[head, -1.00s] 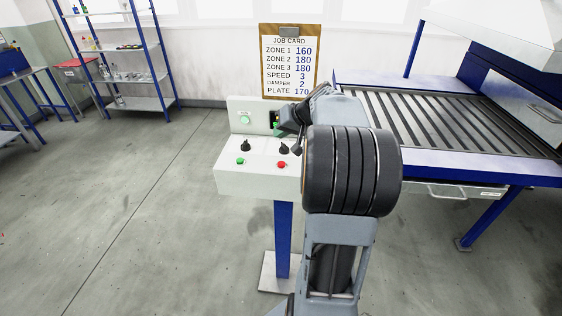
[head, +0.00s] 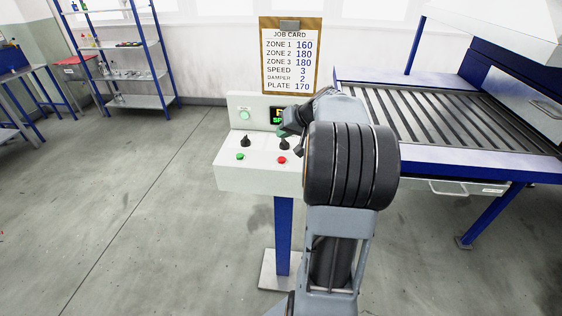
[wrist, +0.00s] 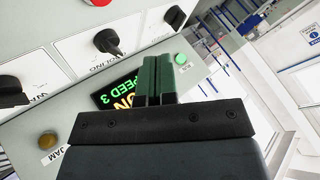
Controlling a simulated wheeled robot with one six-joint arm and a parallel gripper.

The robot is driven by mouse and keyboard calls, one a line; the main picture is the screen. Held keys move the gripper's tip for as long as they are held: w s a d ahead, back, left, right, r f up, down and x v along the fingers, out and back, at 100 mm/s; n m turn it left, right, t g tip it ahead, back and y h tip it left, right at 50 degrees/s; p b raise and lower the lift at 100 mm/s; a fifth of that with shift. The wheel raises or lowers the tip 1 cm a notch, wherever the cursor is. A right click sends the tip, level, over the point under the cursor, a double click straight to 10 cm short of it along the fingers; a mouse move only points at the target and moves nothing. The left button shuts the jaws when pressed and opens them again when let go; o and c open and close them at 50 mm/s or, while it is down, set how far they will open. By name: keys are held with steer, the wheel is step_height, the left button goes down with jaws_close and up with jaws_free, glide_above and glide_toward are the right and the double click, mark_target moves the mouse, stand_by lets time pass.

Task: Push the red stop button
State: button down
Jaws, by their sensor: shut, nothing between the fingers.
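The red stop button (head: 281,160) is on the front slope of the white control panel (head: 230,177), right of a green button (head: 240,156). It shows partly at the top edge of the wrist view (wrist: 100,2). My gripper (head: 284,131) is above the panel, behind the button and near the display, partly hidden by my arm. In the wrist view its dark green fingers (wrist: 158,62) are together and empty, over the panel near the display. They are apart from the red button.
Black knobs (head: 245,141) stand behind the buttons. A lit display (wrist: 120,90) reads ON, SPEED 3. A green lamp (wrist: 180,59) and an amber lamp (wrist: 48,140) flank it. A job card (head: 290,58) stands behind; a blue-framed conveyor (head: 470,160) is at right.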

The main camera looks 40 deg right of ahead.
steer(key=b, duration=0.3)
glide_above(283, 158)
step_height(283, 158, down, 5)
steer(key=shift+f+b, duration=0.6)
steer(key=shift+f+b, duration=0.9)
steer(key=shift+b, duration=0.35)
stand_by(2.0)
steer(key=shift+r, duration=0.2)
steer(key=shift+r+p, duration=0.5)
steer(key=shift+r, duration=0.25)
steer(key=shift+r+p, duration=1.5)
steer(key=shift+r, duration=1.05)
